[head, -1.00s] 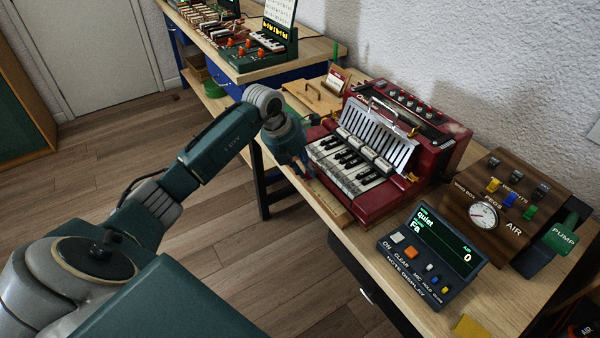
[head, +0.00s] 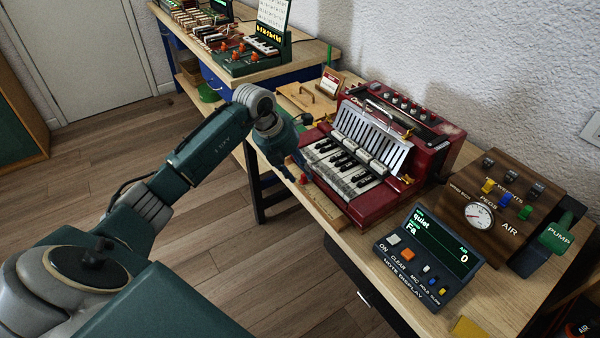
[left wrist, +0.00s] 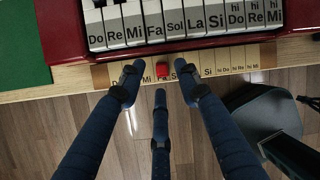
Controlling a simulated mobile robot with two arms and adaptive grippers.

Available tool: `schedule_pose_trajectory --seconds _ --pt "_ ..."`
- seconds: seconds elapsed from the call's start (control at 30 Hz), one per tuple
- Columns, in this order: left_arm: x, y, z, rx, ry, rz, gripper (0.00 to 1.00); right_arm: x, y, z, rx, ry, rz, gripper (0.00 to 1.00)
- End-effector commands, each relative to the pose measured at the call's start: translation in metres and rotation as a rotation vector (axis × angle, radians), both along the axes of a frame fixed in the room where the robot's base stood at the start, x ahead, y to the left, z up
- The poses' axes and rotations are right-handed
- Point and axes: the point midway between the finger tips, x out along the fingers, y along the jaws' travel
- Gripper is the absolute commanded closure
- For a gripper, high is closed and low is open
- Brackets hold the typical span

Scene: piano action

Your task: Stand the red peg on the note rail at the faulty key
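The red peg (left wrist: 161,69) stands on the note rail (left wrist: 237,88) by the Fa label, in front of the accordion's Fa key (left wrist: 154,27). In the head view the red peg (head: 303,179) shows at the front of the red accordion (head: 437,161). My left gripper (left wrist: 159,80) is open, its fingers spread around the peg with gaps on both sides. It also shows at the rail in the head view (head: 292,178). Its fingers hide some rail labels. The note display (head: 433,250) reads "quiet", "Fa" and air 0. My right gripper is out of view.
A wooden peg and air panel (head: 488,208) with yellow, blue and green pegs and a green pump handle (head: 557,237) is at the right. A green mat (left wrist: 22,50) lies left of the accordion. Floor is open before the bench.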

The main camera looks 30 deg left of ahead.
Motion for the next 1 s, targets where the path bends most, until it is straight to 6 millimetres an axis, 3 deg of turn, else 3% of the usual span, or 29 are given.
schedule_pose_trajectory --seconds 0.3,0.5,1.0 --pt "-0.024 0.013 0.063 0.004 -0.004 0.001 0.67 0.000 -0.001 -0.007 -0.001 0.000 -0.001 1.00" --pt "-0.035 0.017 0.089 0.002 -0.001 0.001 0.67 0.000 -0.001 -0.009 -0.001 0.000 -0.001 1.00" --pt "-0.038 0.018 0.097 0.000 0.000 0.000 0.67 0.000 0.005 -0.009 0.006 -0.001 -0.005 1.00"
